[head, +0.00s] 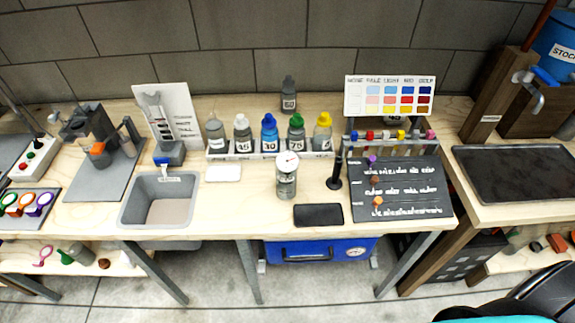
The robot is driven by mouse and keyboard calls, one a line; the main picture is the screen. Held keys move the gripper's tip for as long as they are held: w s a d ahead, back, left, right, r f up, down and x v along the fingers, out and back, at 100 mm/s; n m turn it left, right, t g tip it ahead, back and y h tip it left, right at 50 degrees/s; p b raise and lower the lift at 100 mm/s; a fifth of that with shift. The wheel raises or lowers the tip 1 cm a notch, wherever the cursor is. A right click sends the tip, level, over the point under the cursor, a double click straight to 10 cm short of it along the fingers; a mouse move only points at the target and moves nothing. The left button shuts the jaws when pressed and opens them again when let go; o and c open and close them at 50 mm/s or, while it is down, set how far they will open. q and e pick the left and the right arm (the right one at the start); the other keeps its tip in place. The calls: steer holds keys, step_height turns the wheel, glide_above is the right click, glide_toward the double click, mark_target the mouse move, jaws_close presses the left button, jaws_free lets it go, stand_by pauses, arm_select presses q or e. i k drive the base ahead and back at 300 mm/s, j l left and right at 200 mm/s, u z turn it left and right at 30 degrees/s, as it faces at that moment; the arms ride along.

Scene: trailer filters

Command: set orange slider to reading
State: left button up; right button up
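A dark slate board (415,205) with white lettering lies on the right part of the wooden bench. Three small knobs sit in a column near its left side. The lowest is the orange slider (377,202), at the left end of the bottom row. Above it are a brown knob (375,180) and a purple knob (372,160). The lettering is too small to read surely. Neither of my grippers is in view.
Several labelled bottles stand in a white rack (270,154). A grey sink (160,200) is farther left.

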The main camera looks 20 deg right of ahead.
mark_target(379, 200)
steer(key=z, duration=1.5)
